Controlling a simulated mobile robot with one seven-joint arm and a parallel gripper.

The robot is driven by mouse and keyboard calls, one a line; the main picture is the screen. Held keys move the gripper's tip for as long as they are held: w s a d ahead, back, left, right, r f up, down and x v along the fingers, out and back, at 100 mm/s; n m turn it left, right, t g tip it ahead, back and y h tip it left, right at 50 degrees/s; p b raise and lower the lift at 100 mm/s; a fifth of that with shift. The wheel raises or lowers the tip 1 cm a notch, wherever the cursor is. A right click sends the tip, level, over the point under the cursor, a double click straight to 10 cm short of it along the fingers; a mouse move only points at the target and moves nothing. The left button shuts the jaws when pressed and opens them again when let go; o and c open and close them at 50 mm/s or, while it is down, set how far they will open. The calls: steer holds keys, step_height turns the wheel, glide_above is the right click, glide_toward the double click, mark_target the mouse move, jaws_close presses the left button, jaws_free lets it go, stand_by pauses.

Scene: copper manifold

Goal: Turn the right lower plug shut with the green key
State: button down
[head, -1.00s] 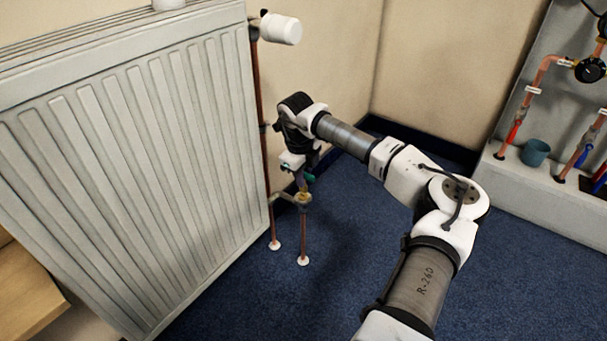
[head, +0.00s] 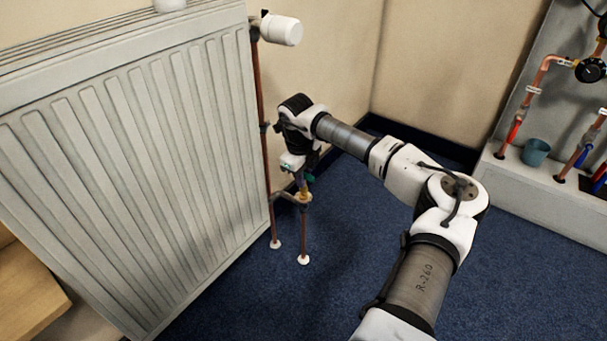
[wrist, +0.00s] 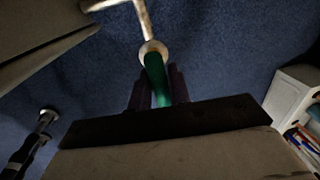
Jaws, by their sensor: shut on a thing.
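My gripper (head: 302,183) points down beside the lower right corner of the radiator. It is shut on the green key, which shows between the two dark fingers in the wrist view (wrist: 156,82). The key's far end meets a pale round fitting (wrist: 153,50) with a pipe running from it. In the head view, the brass lower valve fitting (head: 303,197) sits right under my fingers, on top of a copper pipe. The plug itself is hidden by the key and fingers, so I cannot tell how far it is turned.
The white radiator (head: 150,180) stands close on the left. A white thermostatic head (head: 281,30) is above on the copper riser. Two pipes enter the blue carpet (head: 345,270) through white collars. A grey pipe board with a teal cup (head: 535,152) is at the right.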

steer(key=shift+f+b, duration=0.45)
steer(key=shift+f, duration=0.5)
stand_by(0.7)
steer(key=shift+f+m+p, duration=0.1)
steer(key=shift+m+p, duration=0.3)
steer(key=shift+m, duration=0.8)
steer(key=shift+m+p, duration=0.4)
steer(key=shift+m, duration=0.8)
steer(key=shift+g, duration=0.3)
